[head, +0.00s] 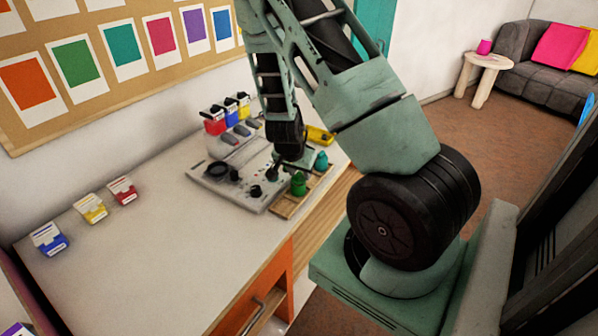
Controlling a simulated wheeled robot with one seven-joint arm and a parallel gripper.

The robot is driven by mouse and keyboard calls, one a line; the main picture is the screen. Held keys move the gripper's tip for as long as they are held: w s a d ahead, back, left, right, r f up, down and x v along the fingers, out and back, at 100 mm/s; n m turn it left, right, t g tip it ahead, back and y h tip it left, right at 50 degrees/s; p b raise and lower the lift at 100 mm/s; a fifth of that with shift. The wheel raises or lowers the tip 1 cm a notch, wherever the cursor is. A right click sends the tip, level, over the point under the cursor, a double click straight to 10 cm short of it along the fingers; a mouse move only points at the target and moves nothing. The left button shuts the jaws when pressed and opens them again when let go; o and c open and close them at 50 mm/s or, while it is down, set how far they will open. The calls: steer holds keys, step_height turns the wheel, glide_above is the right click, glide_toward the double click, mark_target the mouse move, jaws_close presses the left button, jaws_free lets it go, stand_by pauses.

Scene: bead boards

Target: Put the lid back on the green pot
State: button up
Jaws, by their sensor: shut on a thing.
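The green pot (298,185) stands on a wooden tray (284,210) at the right edge of the worktop. My gripper (276,168) is low over the grey board, just left of and behind the green pot. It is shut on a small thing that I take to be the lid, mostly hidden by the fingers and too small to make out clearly. A teal pot (321,160) stands behind the green pot, to the right of my gripper.
The grey board (225,193) carries a dark round piece (217,170) and a black knob (256,191). A yellow object (320,135) lies behind. Coloured containers (215,122) stand at the back; several small boxes (90,208) stand left. The worktop (165,265) in front is clear.

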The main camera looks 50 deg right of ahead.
stand_by(0.3)
steer(key=o, duration=1.5)
steer(key=shift+r+p, duration=3.2)
steer(key=shift+r, duration=0.3)
jaws_close()
steer(key=shift+f, duration=0.2)
